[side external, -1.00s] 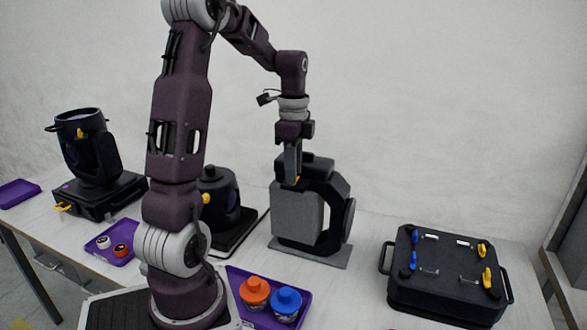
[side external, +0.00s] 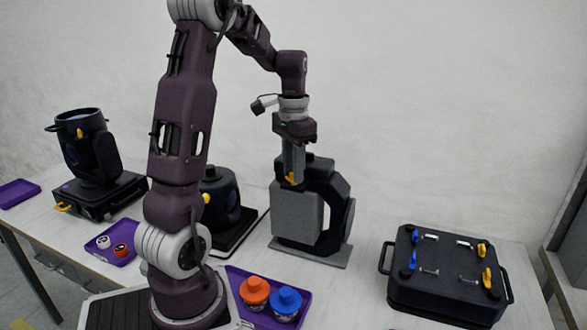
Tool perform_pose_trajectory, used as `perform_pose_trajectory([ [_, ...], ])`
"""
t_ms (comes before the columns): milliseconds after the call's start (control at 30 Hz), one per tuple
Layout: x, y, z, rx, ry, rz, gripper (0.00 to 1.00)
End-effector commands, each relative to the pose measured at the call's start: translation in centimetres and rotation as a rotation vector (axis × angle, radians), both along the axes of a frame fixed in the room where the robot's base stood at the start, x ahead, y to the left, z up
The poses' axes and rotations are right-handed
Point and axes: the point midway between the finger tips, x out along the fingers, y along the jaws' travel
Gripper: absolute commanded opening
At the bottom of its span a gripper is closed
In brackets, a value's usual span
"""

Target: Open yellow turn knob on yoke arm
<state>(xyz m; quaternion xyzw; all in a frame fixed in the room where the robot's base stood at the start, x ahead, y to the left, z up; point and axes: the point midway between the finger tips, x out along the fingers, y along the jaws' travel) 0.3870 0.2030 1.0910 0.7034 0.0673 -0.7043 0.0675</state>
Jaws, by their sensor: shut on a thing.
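The yellow turn knob (side external: 291,179) sits near the top of the dark yoke arm (side external: 338,205) of the middle fixture, which stands upright with a grey panel (side external: 297,220) on its front. My gripper (side external: 292,178) points straight down and is shut on the yellow knob. The fingertips partly hide the knob.
Another moving-head fixture (side external: 88,150) stands on the left. A dark round unit (side external: 220,195) is behind my arm. A purple tray (side external: 243,283) carries an orange jar (side external: 255,291) and a blue jar (side external: 286,303). A black case (side external: 447,280) with latches is at right.

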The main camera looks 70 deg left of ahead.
Motion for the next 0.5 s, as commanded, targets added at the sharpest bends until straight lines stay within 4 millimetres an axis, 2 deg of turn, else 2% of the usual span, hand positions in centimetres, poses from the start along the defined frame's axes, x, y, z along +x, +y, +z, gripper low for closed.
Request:
perform_pose_trajectory([
  [500, 0.13, 0.02, 0.16, 0.002, -0.006, 0.429, 0.00],
])
